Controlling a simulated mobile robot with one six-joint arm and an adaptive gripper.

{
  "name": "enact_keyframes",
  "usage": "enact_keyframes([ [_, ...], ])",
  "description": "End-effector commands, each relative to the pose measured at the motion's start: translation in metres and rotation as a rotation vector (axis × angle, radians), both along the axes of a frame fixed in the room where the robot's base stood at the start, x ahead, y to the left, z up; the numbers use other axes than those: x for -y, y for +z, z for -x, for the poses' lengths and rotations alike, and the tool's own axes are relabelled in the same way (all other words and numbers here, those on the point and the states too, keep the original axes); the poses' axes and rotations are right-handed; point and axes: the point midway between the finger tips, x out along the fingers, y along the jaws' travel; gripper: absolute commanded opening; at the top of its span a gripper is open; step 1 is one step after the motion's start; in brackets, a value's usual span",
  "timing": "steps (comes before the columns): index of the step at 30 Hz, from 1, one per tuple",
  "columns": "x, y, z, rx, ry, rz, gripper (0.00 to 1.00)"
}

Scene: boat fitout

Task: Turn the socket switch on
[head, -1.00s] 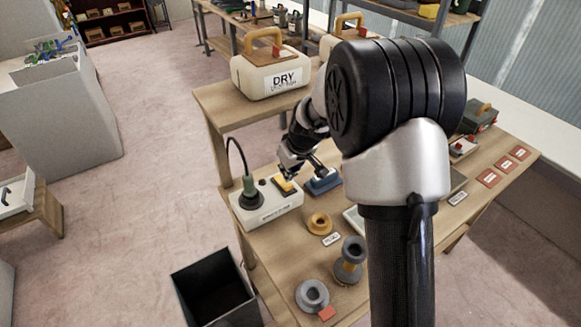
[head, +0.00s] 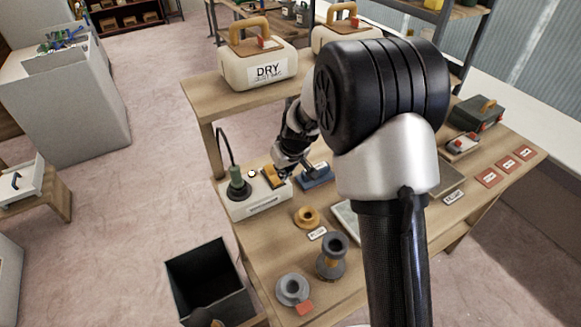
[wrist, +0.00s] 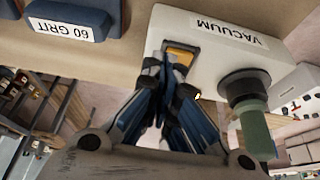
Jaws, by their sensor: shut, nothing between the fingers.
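The socket is a white box (head: 262,206) on the near left of the workbench, labelled VACUUM in the wrist view (wrist: 215,32). Its yellow rocker switch (head: 271,177) also shows in the wrist view (wrist: 180,54), partly hidden by my fingers. A green plug (head: 237,181) with a black cord stands in the socket; it shows in the wrist view (wrist: 255,130). A small round white spot (head: 251,173) lies between plug and switch. My gripper (wrist: 170,66) is shut and empty, its tips at the switch; I cannot tell whether they touch it.
A blue block (head: 315,176) labelled 60 GRIT sits right of the socket. A yellow ring (head: 306,217) and grey spools (head: 331,258) stand nearer. A cream DRY case (head: 258,68) sits on the raised shelf behind. A dark bin (head: 207,280) stands on the floor.

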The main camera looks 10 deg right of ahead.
Motion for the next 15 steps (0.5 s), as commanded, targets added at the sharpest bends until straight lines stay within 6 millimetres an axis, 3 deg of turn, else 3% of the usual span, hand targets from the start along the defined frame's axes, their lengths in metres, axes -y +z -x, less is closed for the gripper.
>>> enact_keyframes([
  [15,0.002,-0.004,0.013,0.001,0.004,-0.001,0.00],
])
